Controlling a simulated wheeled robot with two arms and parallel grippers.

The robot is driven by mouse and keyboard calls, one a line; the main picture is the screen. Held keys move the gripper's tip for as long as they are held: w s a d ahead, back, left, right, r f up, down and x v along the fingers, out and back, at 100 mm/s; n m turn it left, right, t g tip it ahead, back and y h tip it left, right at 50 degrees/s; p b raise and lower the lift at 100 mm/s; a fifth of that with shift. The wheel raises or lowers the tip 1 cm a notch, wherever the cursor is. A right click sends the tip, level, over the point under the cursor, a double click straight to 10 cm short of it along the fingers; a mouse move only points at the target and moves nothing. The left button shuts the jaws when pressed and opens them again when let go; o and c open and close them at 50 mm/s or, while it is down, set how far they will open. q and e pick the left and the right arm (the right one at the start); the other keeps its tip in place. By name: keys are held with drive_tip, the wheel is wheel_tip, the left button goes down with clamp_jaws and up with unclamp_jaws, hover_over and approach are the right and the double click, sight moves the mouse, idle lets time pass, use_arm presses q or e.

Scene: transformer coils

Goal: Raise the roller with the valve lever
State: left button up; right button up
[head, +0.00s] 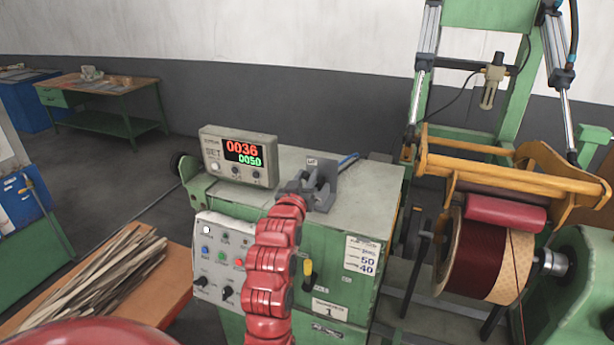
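The red roller (505,212) hangs from the yellow frame (500,173) at the right and sits against the top of the coil (478,255). My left gripper (318,187), dark grey on a red arm, is at the top front edge of the green control cabinet (350,235). A yellow-tipped black lever (308,268) is on the cabinet front. My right gripper is not in view.
A counter box (238,155) reading 0036 over 0050 stands on the cabinet. A button panel (222,262) is on its left front. Strips (95,275) lie on an orange table at the left. The cabinet's top right is clear.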

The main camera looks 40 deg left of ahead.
use_arm(q)
drive_tip(key=shift+w+f, duration=0.1)
clamp_jaws()
idle(1.0)
